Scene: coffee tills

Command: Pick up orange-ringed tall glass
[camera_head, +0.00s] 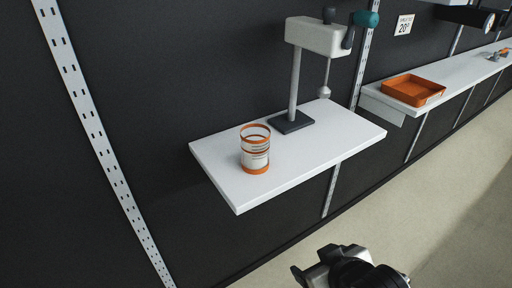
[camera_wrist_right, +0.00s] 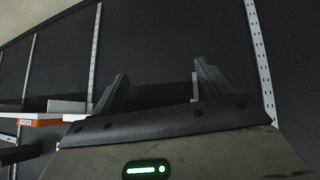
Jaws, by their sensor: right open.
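The orange-ringed tall glass (camera_head: 255,150) stands upright on the front left part of a white wall shelf (camera_head: 325,166) in the head view. It has orange bands at the rim and base and pale markings around its side. My right gripper (camera_head: 312,272) is at the bottom of the head view, below and in front of the shelf, well apart from the glass. In the right wrist view its two dark fingers (camera_wrist_right: 155,88) stand wide apart with nothing between them. The glass is not visible in that view. My left gripper is in neither view.
A stand (camera_head: 296,88) with a white head and teal knob rises behind the glass. An orange tray (camera_head: 412,90) sits on another white shelf (camera_head: 462,72) to the right. Slotted rails (camera_head: 96,133) run up the dark wall. The floor in front is clear.

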